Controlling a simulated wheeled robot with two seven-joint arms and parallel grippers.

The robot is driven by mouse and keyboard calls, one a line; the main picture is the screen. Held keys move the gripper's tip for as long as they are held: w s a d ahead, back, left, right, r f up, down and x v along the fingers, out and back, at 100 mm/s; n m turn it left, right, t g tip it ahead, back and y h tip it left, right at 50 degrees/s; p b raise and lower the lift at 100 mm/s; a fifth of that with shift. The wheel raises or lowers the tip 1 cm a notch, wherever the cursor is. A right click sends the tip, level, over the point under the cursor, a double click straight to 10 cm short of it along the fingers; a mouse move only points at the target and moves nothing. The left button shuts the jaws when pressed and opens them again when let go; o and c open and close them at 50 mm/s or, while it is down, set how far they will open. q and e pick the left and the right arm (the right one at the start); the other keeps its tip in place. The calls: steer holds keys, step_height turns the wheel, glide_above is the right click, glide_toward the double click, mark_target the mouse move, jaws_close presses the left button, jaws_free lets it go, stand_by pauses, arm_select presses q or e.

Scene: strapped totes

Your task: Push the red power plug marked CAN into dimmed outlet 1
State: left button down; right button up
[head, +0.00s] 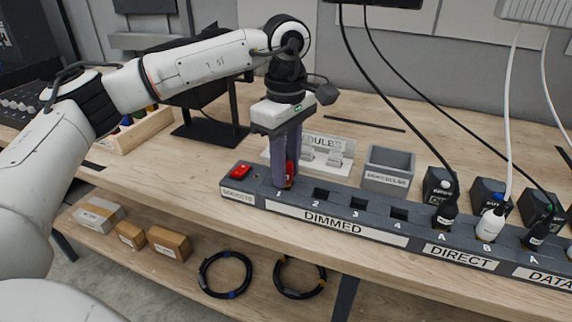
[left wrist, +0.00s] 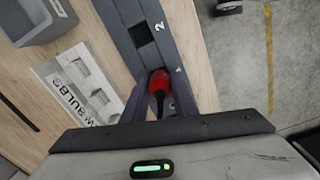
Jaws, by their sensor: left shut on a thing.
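The red power plug (head: 290,173) is between the fingers of my left gripper (head: 287,180), at the strip's spot numbered 1. In the left wrist view the red plug (left wrist: 160,82) sits between both fingers, its dark cable end toward the camera. The gripper is shut on it and points down at the outlet strip (head: 335,226). Outlet 1 is hidden beneath the plug and fingers; I cannot tell whether the plug is in it or just above. No CAN mark is readable. Outlet 2 (head: 320,194) is empty and also shows in the left wrist view (left wrist: 141,34). My right gripper is not in view.
A red switch (head: 241,171) is on the strip's left end. A white bulb holder (head: 328,152) and grey bin (head: 388,168) stand behind the strip. Black and white plugs (head: 490,222) with hanging cables fill outlets at the right. Dimmed outlets 3 and 4 are empty.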

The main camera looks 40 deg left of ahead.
arm_select(q)
steer(key=shift+f, duration=0.5)
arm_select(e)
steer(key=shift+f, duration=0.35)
arm_select(q)
steer(key=c, duration=1.4)
jaws_free()
steer(key=shift+o, duration=0.2)
step_height(320, 180, up, 3)
steer(key=shift+f, duration=0.1)
step_height(320, 180, up, 6)
steer(key=shift+r, duration=0.8)
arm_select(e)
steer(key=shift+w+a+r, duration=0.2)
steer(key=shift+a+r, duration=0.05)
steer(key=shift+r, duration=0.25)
arm_select(q)
steer(key=shift+f, duration=0.1)
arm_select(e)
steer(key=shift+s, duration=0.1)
